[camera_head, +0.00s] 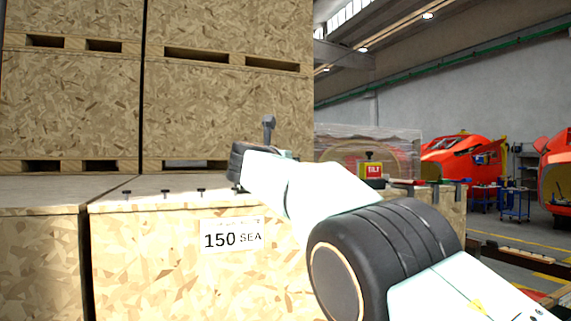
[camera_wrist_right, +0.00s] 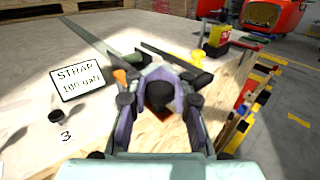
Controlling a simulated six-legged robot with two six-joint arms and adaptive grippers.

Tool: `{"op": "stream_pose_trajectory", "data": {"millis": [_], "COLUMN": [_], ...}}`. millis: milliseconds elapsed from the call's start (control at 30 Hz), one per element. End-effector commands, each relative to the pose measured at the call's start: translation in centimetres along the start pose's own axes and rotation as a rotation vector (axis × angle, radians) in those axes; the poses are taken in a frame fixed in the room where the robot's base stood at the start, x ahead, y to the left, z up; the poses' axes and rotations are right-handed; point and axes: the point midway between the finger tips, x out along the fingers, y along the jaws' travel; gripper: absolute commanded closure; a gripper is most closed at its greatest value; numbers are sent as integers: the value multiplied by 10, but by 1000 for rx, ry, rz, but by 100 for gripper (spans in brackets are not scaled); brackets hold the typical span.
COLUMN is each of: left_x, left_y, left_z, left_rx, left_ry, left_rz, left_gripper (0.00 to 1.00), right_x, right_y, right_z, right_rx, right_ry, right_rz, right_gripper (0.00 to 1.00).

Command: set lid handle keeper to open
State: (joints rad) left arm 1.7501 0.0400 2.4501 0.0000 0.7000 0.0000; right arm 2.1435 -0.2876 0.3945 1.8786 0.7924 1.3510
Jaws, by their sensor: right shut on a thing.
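My right gripper (camera_wrist_right: 160,88) shows in the right wrist view, low over a light wooden crate top near its right edge. Its fingers are closed around a dark, purplish-grey piece, mostly hidden between them; I cannot tell whether this is the lid handle keeper. An orange tip (camera_wrist_right: 120,76) shows beside the left finger, and a yellow part (camera_wrist_right: 198,59) stands beyond the right one. Dark bars (camera_wrist_right: 172,60) lie just beyond the fingers. In the head view my right arm hides the fingertips; a grey upright piece (camera_head: 268,130) rises behind its far end. My left gripper is not in view.
The crate (camera_head: 150,245) bears small dark pegs (camera_head: 165,193) and a "150 SEA" label (camera_head: 232,236). A "STRAP" label (camera_wrist_right: 77,80) and black knob (camera_wrist_right: 57,116) lie left of the gripper. Tall stacked crates (camera_head: 230,110) block the back.

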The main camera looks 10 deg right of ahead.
Motion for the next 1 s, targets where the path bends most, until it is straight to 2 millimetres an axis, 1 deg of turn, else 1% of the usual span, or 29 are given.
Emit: {"op": "stream_pose_trajectory", "data": {"millis": [700, 733, 1000], "left_x": [-1, -1, -1], "left_y": [0, 0, 0], "left_z": [0, 0, 0], "left_rx": [0, 0, 0], "left_ry": [0, 0, 0], "left_rz": [0, 0, 0], "left_gripper": [60, 60, 60], "right_x": [-2, -2, -2], "right_y": [-1, -1, 0], "right_z": [-2, -2, -1], "right_rx": [3, 3, 3], "right_ry": [8, 9, 5], "right_rz": [-24, -24, -22], "right_gripper": [100, 82, 59]}}
